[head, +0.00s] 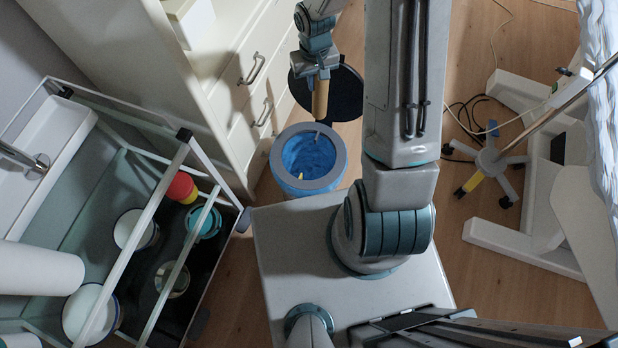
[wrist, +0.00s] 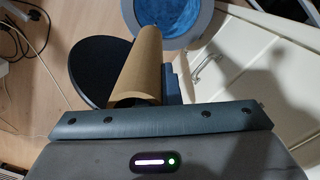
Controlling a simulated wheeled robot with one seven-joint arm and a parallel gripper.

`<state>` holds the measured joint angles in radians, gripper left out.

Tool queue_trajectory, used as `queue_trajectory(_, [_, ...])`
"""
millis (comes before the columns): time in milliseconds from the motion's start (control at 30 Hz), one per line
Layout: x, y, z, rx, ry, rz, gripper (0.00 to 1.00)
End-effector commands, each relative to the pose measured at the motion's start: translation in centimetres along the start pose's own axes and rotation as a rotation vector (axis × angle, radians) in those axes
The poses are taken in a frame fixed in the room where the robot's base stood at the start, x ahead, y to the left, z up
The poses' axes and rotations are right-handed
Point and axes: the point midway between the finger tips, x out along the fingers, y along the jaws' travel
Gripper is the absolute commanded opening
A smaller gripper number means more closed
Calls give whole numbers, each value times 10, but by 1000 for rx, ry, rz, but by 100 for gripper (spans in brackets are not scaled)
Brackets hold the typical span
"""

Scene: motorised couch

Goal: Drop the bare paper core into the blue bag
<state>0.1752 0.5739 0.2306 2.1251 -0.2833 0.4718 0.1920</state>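The bare paper core (head: 320,98) is a brown cardboard tube, held below my gripper (head: 319,78) in the head view. My gripper is shut on it; in the wrist view the core (wrist: 142,68) juts out from the gripper (wrist: 145,100) towards the bin. The blue bag (head: 308,156) lines a round grey-rimmed bin below and slightly to the left of the core in the head view. The bag (wrist: 166,16) also shows at the top of the wrist view. The core's lower end is above the bin's far side, apart from the bag.
The bin's round black lid (head: 345,95) stands open behind the core. White drawers (head: 250,85) are left of the bin. A wheeled stand (head: 490,160) and cables lie on the floor at right.

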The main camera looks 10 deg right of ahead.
Motion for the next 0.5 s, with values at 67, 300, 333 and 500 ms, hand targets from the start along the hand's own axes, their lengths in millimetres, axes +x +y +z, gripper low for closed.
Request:
queue_trajectory(67, [25,-1,1,-9,0,0,0])
queue_trajectory(300, [70,-4,5,-37,0,-1,0])
queue_trajectory(333, [75,-5,5,-40,0,-1,0])
queue_trajectory(500, [107,-7,8,-60,-1,-1,0])
